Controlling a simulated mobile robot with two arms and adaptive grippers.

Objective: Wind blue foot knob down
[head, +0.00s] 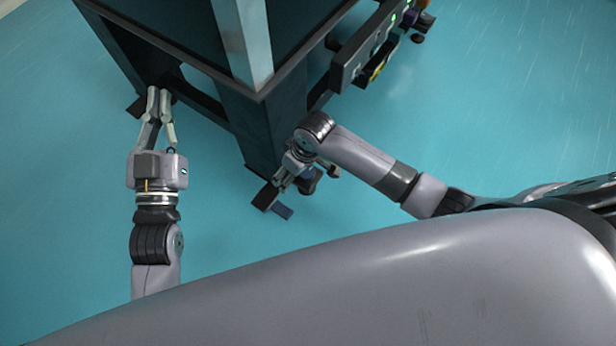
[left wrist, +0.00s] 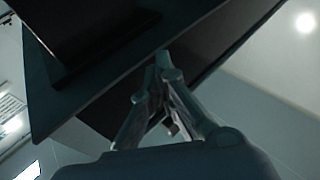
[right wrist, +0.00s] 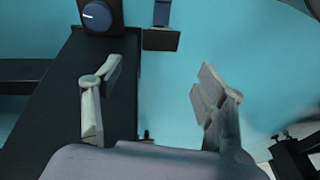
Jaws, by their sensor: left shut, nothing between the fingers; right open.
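The blue foot knob (right wrist: 97,15) shows in the right wrist view, at the top edge and up-left of the fingers. It is a dark blue round knob with a white mark, set on a black housing. My right gripper (right wrist: 158,75) is open, with nothing between its fingers, and apart from the knob. In the head view, my right gripper (head: 281,180) is low beside the foot of the near table leg; the knob cannot be made out surely there. My left gripper (head: 158,92) is shut and empty, at the left side of the table; it also shows in the left wrist view (left wrist: 165,68).
The dark table leg (head: 258,130) stands between my two grippers. A panel with green lights (head: 372,50) hangs at the table's right side. The teal floor (head: 70,150) is clear to the left. A dark plate (right wrist: 160,40) lies just beyond my right fingers.

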